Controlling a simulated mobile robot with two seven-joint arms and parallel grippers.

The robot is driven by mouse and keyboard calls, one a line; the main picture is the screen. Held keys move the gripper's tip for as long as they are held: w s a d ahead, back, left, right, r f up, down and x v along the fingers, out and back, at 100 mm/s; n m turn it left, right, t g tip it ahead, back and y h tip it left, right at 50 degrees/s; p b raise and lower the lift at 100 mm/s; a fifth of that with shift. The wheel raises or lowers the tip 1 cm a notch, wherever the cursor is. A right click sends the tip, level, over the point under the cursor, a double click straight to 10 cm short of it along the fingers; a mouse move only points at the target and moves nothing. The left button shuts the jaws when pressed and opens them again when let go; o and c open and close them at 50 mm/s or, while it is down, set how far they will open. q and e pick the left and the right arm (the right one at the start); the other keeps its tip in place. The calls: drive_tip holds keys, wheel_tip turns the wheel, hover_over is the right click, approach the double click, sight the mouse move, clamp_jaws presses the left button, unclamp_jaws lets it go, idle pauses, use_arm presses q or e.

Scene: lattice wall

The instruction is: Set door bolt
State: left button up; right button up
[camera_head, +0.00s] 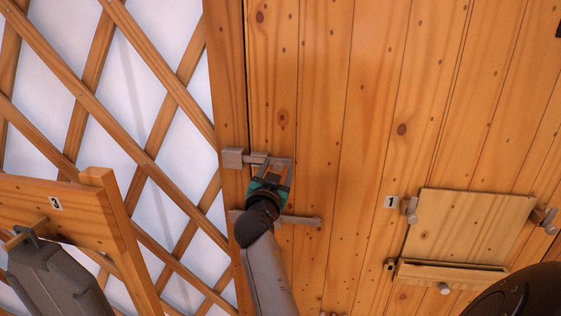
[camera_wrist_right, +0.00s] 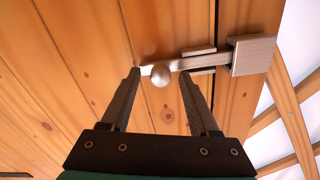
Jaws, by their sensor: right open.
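The metal door bolt (camera_head: 262,157) is mounted on the wooden door (camera_head: 320,90) near its left edge. In the right wrist view, its bar (camera_wrist_right: 212,62) runs through two guide strips and reaches the square metal block (camera_wrist_right: 253,55) on the frame. That block (camera_head: 233,158) also shows in the head view. The round bolt knob (camera_wrist_right: 161,75) sits between the fingertips. My right gripper (camera_head: 275,168) is open around the knob; a gap shows on both sides of it. The fingers (camera_wrist_right: 160,82) point at the door. My left gripper is not in view.
A lever handle (camera_head: 300,220) sits just below the bolt, close to my right wrist. A wooden panel marked 1 (camera_head: 470,230) is on the door at right. A wooden panel marked 3 (camera_head: 60,205) stands at left with a grey item (camera_head: 55,280) hanging on it.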

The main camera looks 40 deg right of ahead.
drive_tip(key=shift+w+d, duration=0.15)
drive_tip(key=shift+w, duration=0.05)
drive_tip(key=shift+r, duration=0.1)
clamp_jaws()
idle(0.5)
idle(0.9)
